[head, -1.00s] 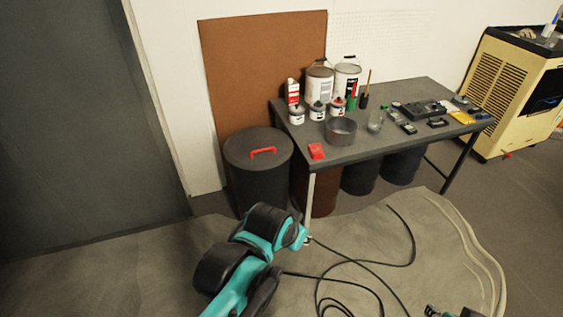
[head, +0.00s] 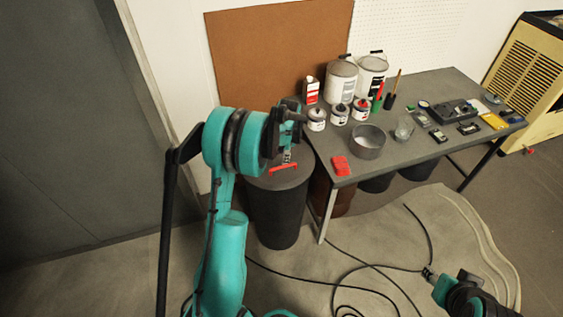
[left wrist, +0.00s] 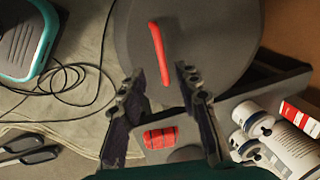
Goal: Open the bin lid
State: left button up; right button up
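The dark round bin (head: 275,215) stands left of the table, with its grey lid (head: 292,181) on. A red bar handle (head: 284,168) crosses the lid top. My left gripper (head: 288,156) is above the lid, right by the handle, and my arm hides the lid's left part. In the left wrist view, the left gripper's (left wrist: 160,76) two fingers are apart, with the handle's (left wrist: 160,52) near end between the tips. I cannot tell whether they touch it. My right gripper (head: 430,275) is low at the right, away from the bin; its fingers are too small to read.
The grey table (head: 345,176) stands close to the bin's right. A brown board (head: 275,60) leans on the wall behind. Black cables (head: 330,270) lie on the floor.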

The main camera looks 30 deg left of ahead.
aim_at(281, 167)
pick_arm(q)
jog(key=f, duration=0.2)
jog(key=a+f+b, duration=0.1)
jog(key=f, duration=0.2)
jog(key=w+f+b, duration=0.1)
jog(key=f, duration=0.2)
jog(key=shift+w+a, duration=0.1)
jog(key=shift+a, duration=0.1)
grip_shut()
